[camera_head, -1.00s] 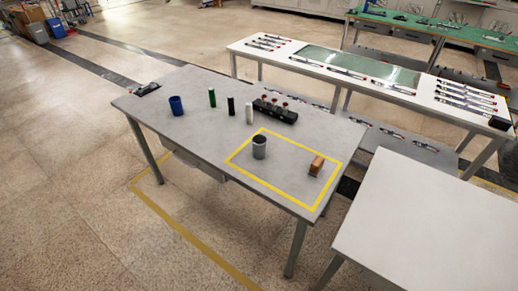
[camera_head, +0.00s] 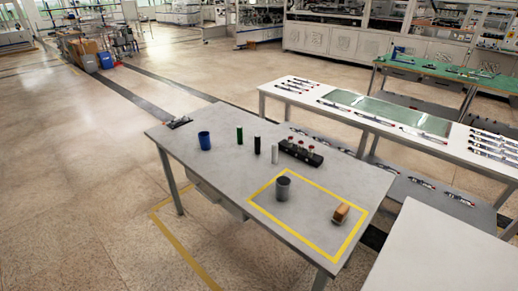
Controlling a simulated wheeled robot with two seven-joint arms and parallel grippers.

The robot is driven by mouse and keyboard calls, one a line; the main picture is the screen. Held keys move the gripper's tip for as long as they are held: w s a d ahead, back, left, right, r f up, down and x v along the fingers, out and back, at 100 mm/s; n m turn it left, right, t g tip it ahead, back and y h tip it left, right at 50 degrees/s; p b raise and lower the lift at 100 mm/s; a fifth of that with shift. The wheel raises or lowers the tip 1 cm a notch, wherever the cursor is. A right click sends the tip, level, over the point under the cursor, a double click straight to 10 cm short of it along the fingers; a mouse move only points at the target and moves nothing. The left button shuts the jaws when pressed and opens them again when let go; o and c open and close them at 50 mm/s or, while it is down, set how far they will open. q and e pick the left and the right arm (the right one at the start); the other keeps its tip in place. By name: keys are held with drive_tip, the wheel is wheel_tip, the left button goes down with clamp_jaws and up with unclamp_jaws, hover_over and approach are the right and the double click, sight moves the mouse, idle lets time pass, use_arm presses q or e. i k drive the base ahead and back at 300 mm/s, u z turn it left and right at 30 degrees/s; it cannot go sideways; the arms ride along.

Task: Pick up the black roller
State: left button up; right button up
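A black cylinder (camera_head: 257,144), which looks like the black roller, stands upright on the grey table (camera_head: 215,171). It is between a green cylinder (camera_head: 240,135) on its left and a white cylinder (camera_head: 275,153) on its right. All three stand apart from each other. Neither of my grippers is in view.
A blue cup (camera_head: 204,140) stands to the left on the table. A black rack (camera_head: 301,152) with red-topped pieces is to the right. A grey cup (camera_head: 283,189) and an orange-brown block (camera_head: 341,212) are inside a yellow outline. A white table (camera_head: 440,255) stands at the lower right.

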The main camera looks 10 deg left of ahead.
sight(257, 138)
drive_tip(key=z, duration=0.5)
drive_tip(key=k, duration=1.15)
drive_tip(key=u, duration=0.6)
drive_tip(key=i, duration=1.35)
drive_tip(key=z, duration=0.65)
drive_tip(key=i, duration=0.35)
drive_tip(key=z, duration=0.45)
